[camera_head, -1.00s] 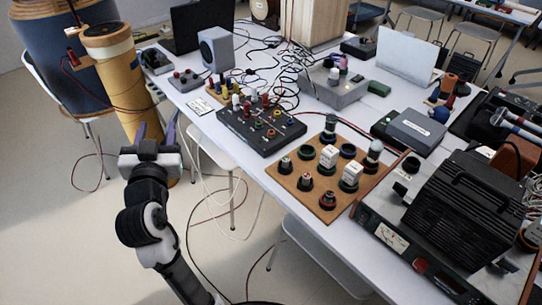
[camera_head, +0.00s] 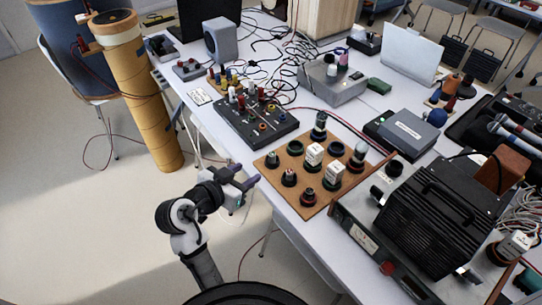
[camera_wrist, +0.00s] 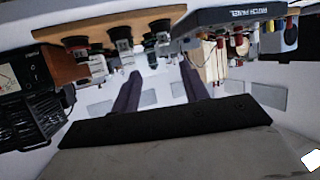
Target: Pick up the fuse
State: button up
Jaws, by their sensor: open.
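A brown board (camera_head: 275,174) on the near table carries several round dark sockets. Some hold upright pieces, among them white-labelled blocks (camera_head: 314,154) (camera_head: 334,173) and rounded light-topped pieces. I cannot tell for sure which piece is the fuse. In the wrist view the board (camera_wrist: 110,25) runs across the top left, with its pieces appearing upside down. My gripper (camera_head: 244,175) is open and empty at the table's near edge, left of the board and apart from it. Its two dark fingers (camera_wrist: 160,75) stand apart in the wrist view, with nothing between them.
A black patch panel (camera_head: 254,124) with coloured plugs lies behind the board. A large black power unit (camera_head: 430,215) stands to its right. A grey box (camera_head: 408,132) is behind it. Red and black cables run across the table. Open floor lies left of the table.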

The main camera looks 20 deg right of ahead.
jog(key=p, duration=0.1)
send_near(270, 157)
jog(key=x, duration=0.3)
jog(key=shift+d, duration=0.4)
jog(key=p+x, duration=0.2)
jog(key=x, duration=0.3)
jog(key=shift+w+f+p, duration=0.25)
jog(key=shift+w+p, duration=0.05)
jog(key=shift+w, duration=0.05)
grip_shut()
